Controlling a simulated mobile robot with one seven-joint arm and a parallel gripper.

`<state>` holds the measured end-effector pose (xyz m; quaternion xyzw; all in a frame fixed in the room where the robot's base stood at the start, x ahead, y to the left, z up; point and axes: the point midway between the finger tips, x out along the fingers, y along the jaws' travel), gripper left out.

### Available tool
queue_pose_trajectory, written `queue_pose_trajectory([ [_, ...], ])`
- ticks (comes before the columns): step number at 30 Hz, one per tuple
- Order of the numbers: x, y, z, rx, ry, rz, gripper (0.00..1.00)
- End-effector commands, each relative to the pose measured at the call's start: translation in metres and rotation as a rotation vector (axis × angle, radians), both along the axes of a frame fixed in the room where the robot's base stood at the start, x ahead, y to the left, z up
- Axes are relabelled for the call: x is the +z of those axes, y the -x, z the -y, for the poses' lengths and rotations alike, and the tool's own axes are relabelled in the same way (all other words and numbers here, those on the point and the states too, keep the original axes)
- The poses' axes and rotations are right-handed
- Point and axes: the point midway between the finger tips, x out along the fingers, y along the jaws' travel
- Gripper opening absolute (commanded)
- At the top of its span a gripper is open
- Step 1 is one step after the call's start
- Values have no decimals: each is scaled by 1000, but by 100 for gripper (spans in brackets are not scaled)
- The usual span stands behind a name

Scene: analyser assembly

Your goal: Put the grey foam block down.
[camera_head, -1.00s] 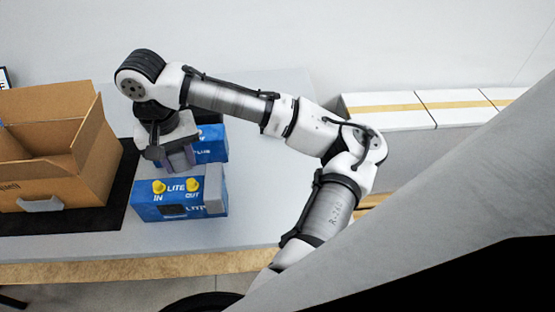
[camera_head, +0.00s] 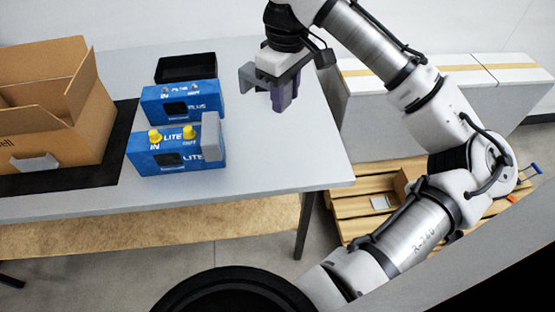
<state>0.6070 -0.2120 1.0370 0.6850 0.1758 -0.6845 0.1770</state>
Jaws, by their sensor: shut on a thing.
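My gripper (camera_head: 281,90) is over the right part of the grey table, pointing down. It is shut on a small block, the grey foam block (camera_head: 278,99), which looks purplish grey and is partly hidden by the fingers. The block is upright over bare tabletop; I cannot tell how large the gap below it is. Another light grey block (camera_head: 211,137) sits at the right end of the blue LITE analyser (camera_head: 180,163), which has two yellow knobs on top.
The blue PLUS analyser (camera_head: 182,104) stands behind the LITE one, with a black tray (camera_head: 186,68) behind it. An open cardboard box (camera_head: 60,145) is on a black mat (camera_head: 112,165) at left. The table (camera_head: 270,160) is clear at front right; its right edge is near.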

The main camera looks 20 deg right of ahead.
Motion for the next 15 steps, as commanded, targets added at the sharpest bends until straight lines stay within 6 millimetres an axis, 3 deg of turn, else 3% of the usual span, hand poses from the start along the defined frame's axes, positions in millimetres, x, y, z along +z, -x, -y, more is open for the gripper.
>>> queue_pose_trajectory([
  [15, -128, 1, 0, 1, -3, -4, 13],
])
